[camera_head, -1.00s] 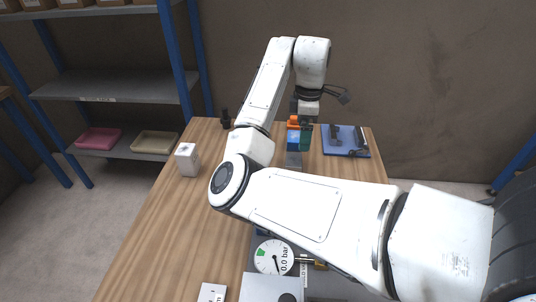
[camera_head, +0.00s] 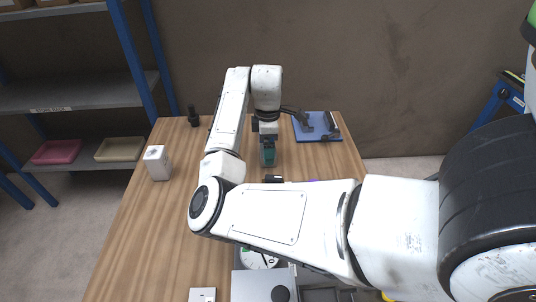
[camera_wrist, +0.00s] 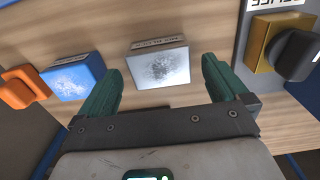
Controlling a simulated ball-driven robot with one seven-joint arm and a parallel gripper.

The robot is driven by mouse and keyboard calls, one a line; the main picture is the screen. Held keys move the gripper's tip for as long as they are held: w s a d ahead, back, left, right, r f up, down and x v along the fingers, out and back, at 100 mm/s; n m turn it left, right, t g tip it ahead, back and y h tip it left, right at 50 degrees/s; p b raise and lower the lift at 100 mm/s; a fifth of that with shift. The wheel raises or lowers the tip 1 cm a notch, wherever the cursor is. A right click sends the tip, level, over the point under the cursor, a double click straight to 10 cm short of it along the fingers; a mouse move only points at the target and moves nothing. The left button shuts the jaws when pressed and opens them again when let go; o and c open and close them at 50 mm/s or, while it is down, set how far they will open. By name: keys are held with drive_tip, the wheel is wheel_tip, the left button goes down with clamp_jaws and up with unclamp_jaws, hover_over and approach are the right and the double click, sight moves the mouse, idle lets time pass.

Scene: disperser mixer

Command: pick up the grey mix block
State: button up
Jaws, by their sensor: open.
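The grey mix block (camera_wrist: 158,66) shows in the wrist view, with a pale speckled face and a label strip along its top edge. It sits on a wood surface just ahead of the fingertips. My gripper (camera_wrist: 162,70) is open, its two green fingers spread left and right of the block, with nothing held. I cannot tell how far the block is from the fingers in depth. In the head view my gripper (camera_head: 268,156) points down over the wooden table. I cannot make out the grey block there; my arm hides part of the table.
In the wrist view a blue block (camera_wrist: 75,78) and an orange part (camera_wrist: 25,88) lie left; a black knob (camera_wrist: 282,52) on a yellow base is right. In the head view a white box (camera_head: 157,163) stands left and a blue tray (camera_head: 316,127) lies behind.

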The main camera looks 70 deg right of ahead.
drive_tip(key=shift+f, duration=0.5)
drive_tip(key=c, duration=1.3)
